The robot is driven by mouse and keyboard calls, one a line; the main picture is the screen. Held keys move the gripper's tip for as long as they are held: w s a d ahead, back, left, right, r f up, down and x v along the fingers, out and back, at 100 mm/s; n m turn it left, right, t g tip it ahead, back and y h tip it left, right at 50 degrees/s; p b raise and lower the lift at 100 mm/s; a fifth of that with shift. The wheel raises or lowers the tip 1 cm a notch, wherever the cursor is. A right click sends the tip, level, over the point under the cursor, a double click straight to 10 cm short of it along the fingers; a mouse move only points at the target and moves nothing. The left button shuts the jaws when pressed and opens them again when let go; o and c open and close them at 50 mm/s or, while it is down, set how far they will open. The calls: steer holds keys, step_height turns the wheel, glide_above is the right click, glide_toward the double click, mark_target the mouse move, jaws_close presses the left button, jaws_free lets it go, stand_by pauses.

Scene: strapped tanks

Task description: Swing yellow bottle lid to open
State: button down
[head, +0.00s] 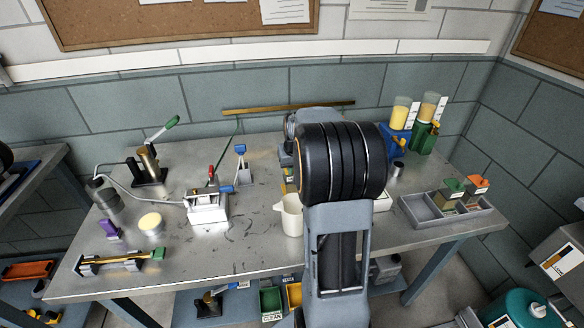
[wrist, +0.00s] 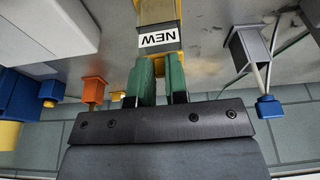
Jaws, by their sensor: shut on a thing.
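The yellow bottle (wrist: 172,7) shows at the top middle of the wrist view, which is upside down. It carries a white label reading NEW (wrist: 158,39). My gripper (wrist: 158,72) reaches it with two green fingers, one on either side of a narrow yellow part at the lid end, and is shut on it. The fingers hide much of that part, so I cannot tell how far the lid is swung.
An orange-topped item (wrist: 93,88) stands beside the bottle, with a white box (wrist: 45,30) near it. On the other side is a blue-tipped stand (head: 240,152). A cream jug (head: 290,214) is left of my arm. A grey divided tray (head: 420,212) is at the right.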

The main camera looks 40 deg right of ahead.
steer(key=shift+w+r+g+p, duration=0.15)
steer(key=shift+r+g+p, duration=0.25)
steer(key=shift+p, duration=0.75)
steer(key=p, duration=0.2)
steer(key=g+y+p, duration=0.1)
steer(key=p, duration=0.1)
steer(key=shift+w+d+r, duration=0.2)
steer(key=shift+w+r, duration=0.1)
steer(key=shift+r, duration=0.05)
steer(key=shift+w+g+p, duration=0.15)
steer(key=shift+g+p, duration=0.45)
steer(key=shift+p, duration=0.5)
steer(key=shift+r+p, duration=0.1)
steer(key=shift+p, duration=0.2)
steer(key=shift+w+r+p, duration=0.1)
steer(key=shift+r+p, duration=0.05)
steer(key=shift+p, duration=0.3)
steer(key=g+p, duration=0.1)
steer(key=p, duration=0.1)
steer(key=w+g+y+p, duration=0.1)
steer(key=p, duration=0.1)
steer(key=shift+d+r+p, duration=0.25)
steer(key=shift+r+p, duration=0.05)
steer(key=shift+w+d+g+y+p, duration=0.1)
steer(key=shift+w+g+y+p, duration=0.15)
steer(key=shift+g+p, duration=0.55)
